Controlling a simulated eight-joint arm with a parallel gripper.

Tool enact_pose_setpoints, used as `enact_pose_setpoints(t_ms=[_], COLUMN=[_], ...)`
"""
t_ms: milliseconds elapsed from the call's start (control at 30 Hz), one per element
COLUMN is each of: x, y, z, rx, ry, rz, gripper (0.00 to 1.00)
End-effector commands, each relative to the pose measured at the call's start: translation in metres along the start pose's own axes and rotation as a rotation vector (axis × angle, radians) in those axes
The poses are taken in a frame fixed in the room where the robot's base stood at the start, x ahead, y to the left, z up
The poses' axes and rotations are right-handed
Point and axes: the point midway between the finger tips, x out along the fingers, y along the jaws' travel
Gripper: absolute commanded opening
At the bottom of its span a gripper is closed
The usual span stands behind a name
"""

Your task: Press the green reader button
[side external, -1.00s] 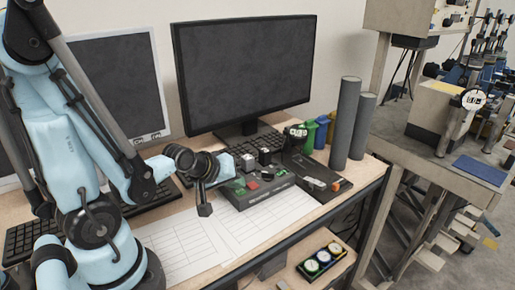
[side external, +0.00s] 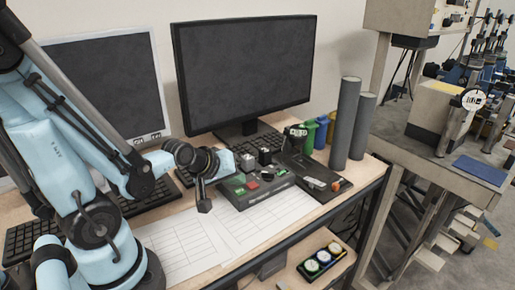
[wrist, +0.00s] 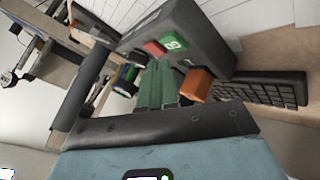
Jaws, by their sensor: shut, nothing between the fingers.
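The green reader button (wrist: 173,42), with a white mark on it, sits on the dark reader box (side external: 257,192). A red button (wrist: 154,48) is beside it. In the wrist view my gripper (wrist: 158,63) shows two long green fingers side by side, shut and empty. Their tips are just short of the buttons in that picture, close to the green one; I cannot tell whether they touch the box. In the side external view the gripper end is over the box's left end, and the green button is hard to separate from the green fingers there.
An orange-brown block (wrist: 197,84) is close beside the fingers. A keyboard (wrist: 265,88) lies near the box. A monitor (side external: 245,70) stands behind, grey cylinders (side external: 346,125) stand at right, and paper sheets (side external: 180,240) lie in front. A dark tray (side external: 318,178) adjoins the box.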

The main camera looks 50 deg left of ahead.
Motion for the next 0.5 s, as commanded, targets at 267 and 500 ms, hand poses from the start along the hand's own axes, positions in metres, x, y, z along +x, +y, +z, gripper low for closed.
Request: enact_pose_setpoints(t_ms=[267, 500], x=[-0.013, -0.026], y=[0.009, 0.019], z=[-0.009, -0.019], rx=[0.0, 0.0], ry=[0.0, 0.0], rz=[0.0, 0.0], gripper=[0.0, 0.0])
